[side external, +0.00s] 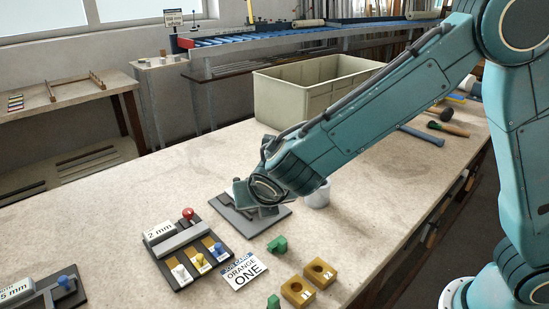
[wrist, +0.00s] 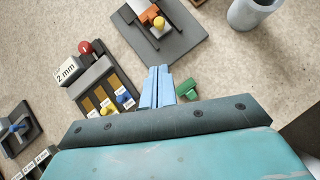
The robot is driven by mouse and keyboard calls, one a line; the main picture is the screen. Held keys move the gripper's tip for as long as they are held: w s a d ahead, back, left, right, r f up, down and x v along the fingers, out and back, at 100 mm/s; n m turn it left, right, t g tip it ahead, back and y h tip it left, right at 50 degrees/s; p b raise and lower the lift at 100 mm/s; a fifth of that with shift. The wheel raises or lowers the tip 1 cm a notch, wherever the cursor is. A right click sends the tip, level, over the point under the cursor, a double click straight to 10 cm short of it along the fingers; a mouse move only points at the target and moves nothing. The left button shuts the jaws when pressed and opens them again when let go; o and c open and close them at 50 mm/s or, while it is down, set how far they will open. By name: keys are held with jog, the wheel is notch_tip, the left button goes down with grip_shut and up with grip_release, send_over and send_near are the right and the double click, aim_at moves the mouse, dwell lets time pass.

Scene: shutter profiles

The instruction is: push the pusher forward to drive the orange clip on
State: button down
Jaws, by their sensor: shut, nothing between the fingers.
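The fixture is a grey plate (wrist: 183,42) with dark raised rails, at the top middle of the wrist view. On it sit a small orange clip (wrist: 149,14) and a round yellow knob (wrist: 158,22) right beside it. I cannot tell which part is the pusher. My gripper (wrist: 158,70) is shut and empty, its pale blue fingers pointing toward the fixture, apart from the knob in the picture. In the side view my wrist hides most of the fixture; only its plate (side external: 273,217) shows, and the clip and fingertips are hidden.
Left of the fixture is a dark rack (side external: 190,250) with a 2 mm block, a red knob and white, yellow and blue knobs. A green piece (side external: 277,244), a job card reading ORANGE ONE (side external: 243,270) and yellow-brown blocks (side external: 320,272) lie in front. A grey cup (side external: 318,195) stands to the right.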

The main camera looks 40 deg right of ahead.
jog(key=shift+v, duration=0.8)
jog(key=s+d+r+m+g+y, duration=0.2)
jog(key=s+d+r+m, duration=0.75)
jog(key=d+m, duration=0.4)
jog(key=s+d+r+m, duration=0.1)
jog(key=s+m, duration=0.7)
jog(key=s+d+r+m+y, duration=0.1)
jog(key=s+d+m, duration=0.1)
jog(key=s+m, duration=0.5)
jog(key=shift+s+r+m+t+y, duration=0.3)
jog(key=shift+s+m, duration=0.1)
jog(key=shift+m, duration=0.65)
jog(key=shift+d, duration=0.15)
